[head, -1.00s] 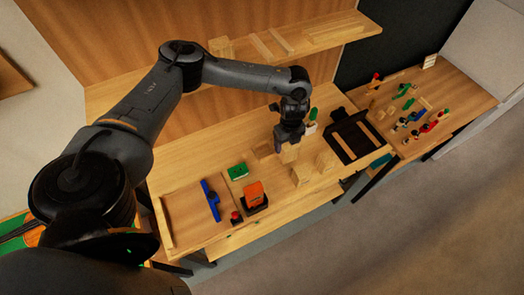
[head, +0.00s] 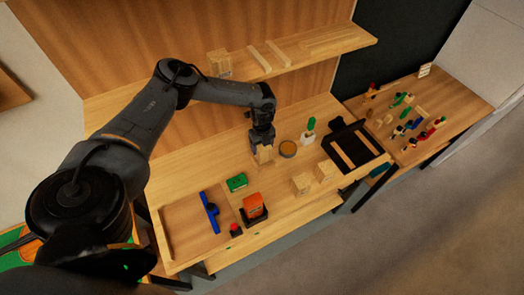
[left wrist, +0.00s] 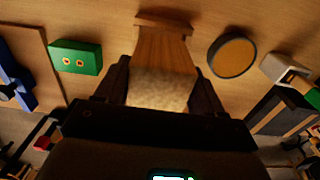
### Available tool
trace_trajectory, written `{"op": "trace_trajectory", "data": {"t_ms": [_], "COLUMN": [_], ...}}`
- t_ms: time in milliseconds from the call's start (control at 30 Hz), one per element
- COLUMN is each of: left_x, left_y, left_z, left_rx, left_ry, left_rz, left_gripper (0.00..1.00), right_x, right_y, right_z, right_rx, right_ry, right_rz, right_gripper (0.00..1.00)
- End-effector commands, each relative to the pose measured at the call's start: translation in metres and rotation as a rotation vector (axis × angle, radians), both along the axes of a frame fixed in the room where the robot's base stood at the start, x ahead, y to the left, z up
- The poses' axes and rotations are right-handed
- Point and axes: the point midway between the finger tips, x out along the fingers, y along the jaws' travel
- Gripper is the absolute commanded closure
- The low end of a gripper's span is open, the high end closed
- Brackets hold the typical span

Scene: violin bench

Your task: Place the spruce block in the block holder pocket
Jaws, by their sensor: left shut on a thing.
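My left gripper (head: 262,140) is shut on a pale wooden block, the spruce block (head: 265,155), over the back middle of the bench. In the left wrist view the block's light end face (left wrist: 160,90) sits between the two dark fingers. Beyond the block, a wider wooden edge (left wrist: 163,21) shows, which looks like part of the block holder. The gripper and block hide most of it, and I cannot tell whether the block is inside the pocket or above it. My right gripper is not in view.
A round tin (head: 288,148) stands just right of the gripper, and a green box (head: 237,182) to its left front. Two other wooden blocks (head: 302,184) (head: 325,170) stand toward the front edge. A black tray (head: 334,157) lies right. A shelf (head: 330,42) runs behind.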

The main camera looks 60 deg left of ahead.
Motion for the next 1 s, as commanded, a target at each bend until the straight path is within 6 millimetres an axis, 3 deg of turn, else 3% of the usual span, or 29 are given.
{"op": "trace_trajectory", "data": {"t_ms": [333, 800, 833, 1000], "left_x": [0.000, 0.000, 0.000, 0.000], "left_y": [0.000, 0.000, 0.000, 0.000], "left_z": [-0.036, -0.044, -0.044, -0.043], "left_rx": [0.001, 0.000, 0.000, 0.000], "left_ry": [0.002, 0.000, 0.000, 0.000], "left_rz": [0.000, 0.000, 0.000, 0.000], "left_gripper": [0.67, 0.67, 0.30, 0.06], "right_x": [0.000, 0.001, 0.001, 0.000], "right_y": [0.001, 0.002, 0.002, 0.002], "right_z": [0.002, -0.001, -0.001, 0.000], "right_rx": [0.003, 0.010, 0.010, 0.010], "right_ry": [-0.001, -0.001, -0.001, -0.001], "right_rz": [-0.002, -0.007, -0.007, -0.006], "right_gripper": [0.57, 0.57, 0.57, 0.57]}}
